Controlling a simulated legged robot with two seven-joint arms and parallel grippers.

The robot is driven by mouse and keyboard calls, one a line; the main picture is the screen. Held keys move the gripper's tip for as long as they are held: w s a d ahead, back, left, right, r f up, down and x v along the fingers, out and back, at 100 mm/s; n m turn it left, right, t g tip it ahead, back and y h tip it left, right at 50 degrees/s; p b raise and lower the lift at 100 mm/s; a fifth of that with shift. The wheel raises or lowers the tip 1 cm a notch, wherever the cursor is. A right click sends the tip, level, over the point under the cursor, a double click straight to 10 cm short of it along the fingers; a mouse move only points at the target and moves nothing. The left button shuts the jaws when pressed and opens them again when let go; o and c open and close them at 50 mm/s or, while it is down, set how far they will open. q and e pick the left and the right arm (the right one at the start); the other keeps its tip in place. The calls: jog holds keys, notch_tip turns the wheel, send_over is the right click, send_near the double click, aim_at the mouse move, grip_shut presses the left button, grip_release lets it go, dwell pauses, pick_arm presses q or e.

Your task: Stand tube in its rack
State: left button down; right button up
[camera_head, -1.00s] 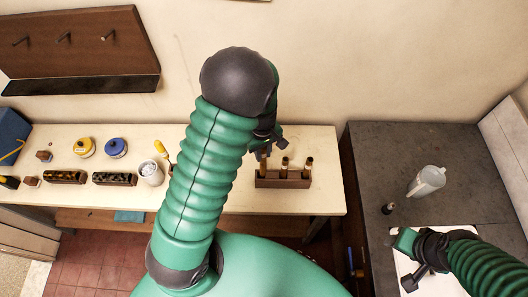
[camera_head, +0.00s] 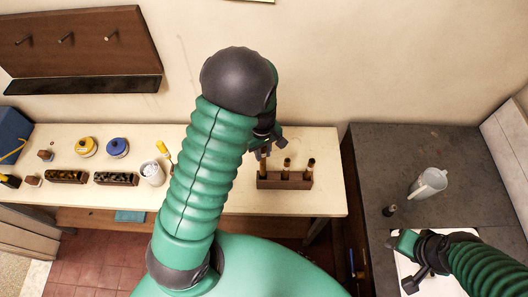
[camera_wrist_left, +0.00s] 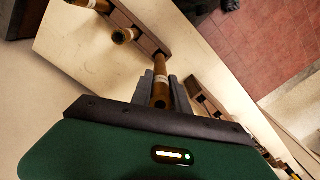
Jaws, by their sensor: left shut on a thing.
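A dark wooden rack (camera_head: 296,184) stands at the right end of the long cream bench. Two brass tubes stand in it, a middle one (camera_head: 287,166) and a right one (camera_head: 310,167). My left gripper (camera_head: 263,151) is above the rack's left end, shut on a third brass tube (camera_head: 263,168). In the left wrist view this tube (camera_wrist_left: 161,93) sits between the fingers (camera_wrist_left: 161,84), its lower end close to the rack's end (camera_wrist_left: 151,42). I cannot tell whether it is inside a hole. My right gripper (camera_head: 405,262) is low over the grey counter; its jaws are unclear.
The grey counter (camera_head: 440,150) holds a translucent jug (camera_head: 428,183), a small dark-topped item (camera_head: 389,210) and a white mat (camera_head: 438,284). Left on the bench are a white cup (camera_head: 152,174), yellow (camera_head: 86,147) and blue (camera_head: 117,147) round tins and dark trays (camera_head: 115,179).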

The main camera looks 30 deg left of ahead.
aim_at(262, 165)
pick_arm(q)
jog(key=shift+a, duration=0.35)
jog(key=shift+d+f, duration=0.2)
jog(key=shift+f, duration=0.1)
jog(key=shift+a+f+b, duration=0.1)
jog(key=shift+f+b, duration=3.2)
jog(key=shift+f, duration=1.1)
jog(key=c, duration=1.2)
grip_release()
jog(key=shift+r, duration=0.1)
notch_tip(262, 165, up, 17)
jog(key=shift+f+b, duration=0.2)
jog(key=shift+b, duration=0.7)
